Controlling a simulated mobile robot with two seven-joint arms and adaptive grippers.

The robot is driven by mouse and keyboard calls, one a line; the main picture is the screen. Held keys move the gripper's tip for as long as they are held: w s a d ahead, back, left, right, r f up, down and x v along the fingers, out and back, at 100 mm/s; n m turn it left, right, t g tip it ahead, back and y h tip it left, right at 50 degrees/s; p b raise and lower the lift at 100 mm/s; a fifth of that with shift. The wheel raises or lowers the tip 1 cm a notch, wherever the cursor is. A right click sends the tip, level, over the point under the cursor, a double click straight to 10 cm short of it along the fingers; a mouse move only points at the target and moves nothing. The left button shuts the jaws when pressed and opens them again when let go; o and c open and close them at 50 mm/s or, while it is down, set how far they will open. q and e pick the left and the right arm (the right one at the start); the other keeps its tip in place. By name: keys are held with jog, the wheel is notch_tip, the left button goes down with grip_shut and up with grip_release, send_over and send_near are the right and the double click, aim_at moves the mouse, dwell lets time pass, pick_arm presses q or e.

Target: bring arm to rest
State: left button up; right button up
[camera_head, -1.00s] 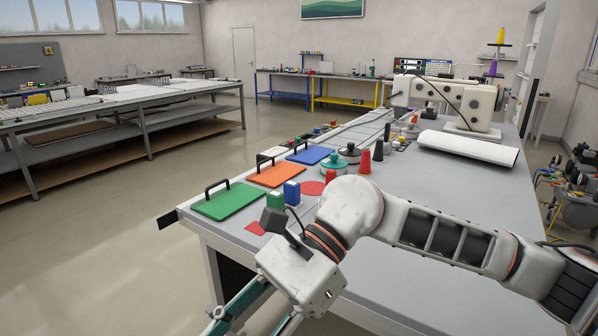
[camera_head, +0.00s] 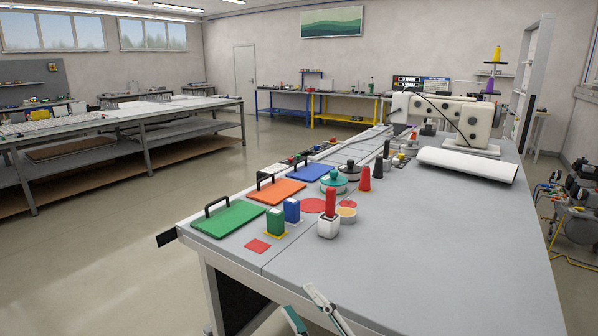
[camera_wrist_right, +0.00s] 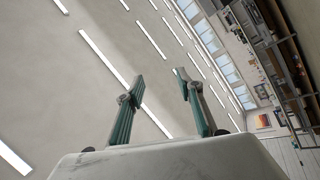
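My right gripper (camera_head: 299,300) shows at the bottom edge of the head view, in front of the workbench's near edge. Only its finger ends are in view there; the rest of the arm is out of the picture. In the right wrist view its two fingers (camera_wrist_right: 160,77) stand apart with nothing between them, against the ceiling with its light strips. My left gripper is not in view.
The grey workbench (camera_head: 420,250) has a wide clear area at its near right. Green (camera_head: 229,219), orange (camera_head: 277,191) and blue (camera_head: 310,172) handled panels lie along its left side. A white holder with a red top (camera_head: 328,227) stands near the middle. A sewing machine (camera_head: 448,115) stands at the back.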

jog(key=s+d+f+m+h, duration=0.1)
jog(key=d+f+m+h, duration=0.55)
jog(key=f, duration=0.65)
jog(key=s+d+f+m+g+h, duration=0.2)
jog(key=s+d+f, duration=0.4)
jog(key=f, duration=0.5)
jog(key=s+d+f+m+g+h, duration=0.3)
jog(key=s+d+f+m, duration=0.3)
jog(key=s+f, duration=0.3)
notch_tip(320, 180, down, 2)
jog(key=shift+s+d+f+m+g, duration=0.2)
jog(key=shift+s+d+m+g, duration=0.2)
jog(key=shift+g, duration=0.2)
jog(key=shift+w+a+h, duration=0.1)
jog(key=shift+a+h, duration=0.05)
jog(key=shift+h, duration=0.1)
jog(key=shift+c, duration=1.3)
